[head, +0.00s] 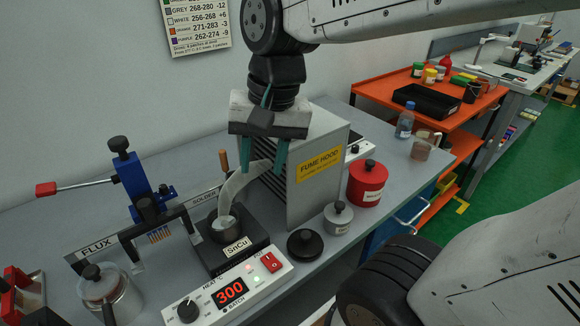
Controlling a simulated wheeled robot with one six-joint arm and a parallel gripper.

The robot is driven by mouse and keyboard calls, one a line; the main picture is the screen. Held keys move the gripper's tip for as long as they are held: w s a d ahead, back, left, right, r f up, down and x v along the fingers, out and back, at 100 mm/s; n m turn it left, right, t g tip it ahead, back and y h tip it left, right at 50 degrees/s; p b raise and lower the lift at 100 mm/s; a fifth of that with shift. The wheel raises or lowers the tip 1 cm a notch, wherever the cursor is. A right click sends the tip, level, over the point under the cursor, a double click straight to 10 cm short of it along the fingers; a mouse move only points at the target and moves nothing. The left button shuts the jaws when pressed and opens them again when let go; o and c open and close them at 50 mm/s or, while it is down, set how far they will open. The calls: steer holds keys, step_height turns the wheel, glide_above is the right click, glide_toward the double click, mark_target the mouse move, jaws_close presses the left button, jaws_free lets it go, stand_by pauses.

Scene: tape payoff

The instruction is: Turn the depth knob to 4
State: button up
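No label reading "depth" is legible in the head view. A black knob (119,145) tops the blue post (132,178) of the dipping stand at the left; its scale or pointer cannot be read. Another black knob (187,311) sits at the left end of the heat controller, which shows 300. My gripper (264,160) points down in front of the fume hood, to the right of the blue post and apart from both knobs. Its two teal fingers look spread, with nothing visibly held between them.
A solder pot (223,230) marked SnCu stands below my gripper, with a pale plume rising toward the fume hood (318,175). A red-handled lever (72,186) sticks out left of the post. A flux jar (106,291), red canister (367,183) and grey canister (338,217) stand nearby.

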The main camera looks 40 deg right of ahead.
steer(key=shift+s+d+f+n+h, duration=0.15)
steer(key=shift+s+d+n, duration=0.2)
steer(key=shift+s+n, duration=0.3)
steer(key=shift+s+d+f+n+h, duration=0.1)
steer(key=shift+s+d+n+h, duration=0.1)
steer(key=shift+s+d+n, duration=0.45)
steer(key=shift+s+d+f+n+h, duration=0.15)
steer(key=shift+s+n, duration=0.25)
steer(key=shift+s, duration=0.45)
